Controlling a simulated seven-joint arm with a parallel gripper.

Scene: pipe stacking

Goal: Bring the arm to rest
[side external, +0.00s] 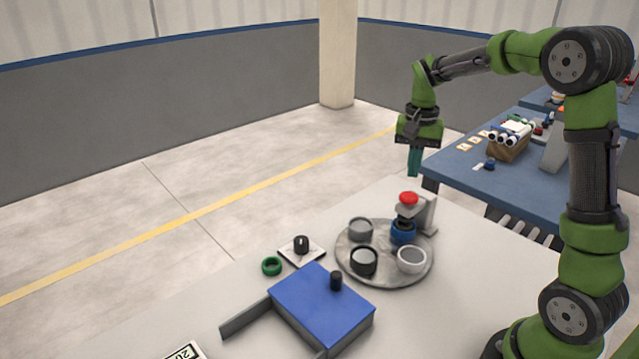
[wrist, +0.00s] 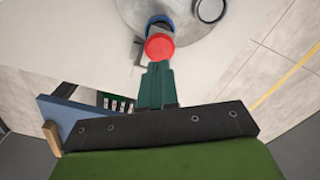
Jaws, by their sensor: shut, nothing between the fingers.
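My gripper (side external: 414,163) is raised above the far edge of the light table (side external: 230,310), pointing down. Its green fingers are shut with nothing between them. In the wrist view the shut fingertips (wrist: 157,68) show just below a red round button top (wrist: 159,46). In the side view that red button (side external: 408,198) sits on a grey bracket, below my gripper and apart from it.
A round metal plate (side external: 385,280) holds a grey, a black, a white and a blue ring piece. A blue box (side external: 318,300), a green ring (side external: 271,266) and a black knob on a plate (side external: 301,246) are nearby. A blue table (side external: 465,180) with a loaded box stands behind.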

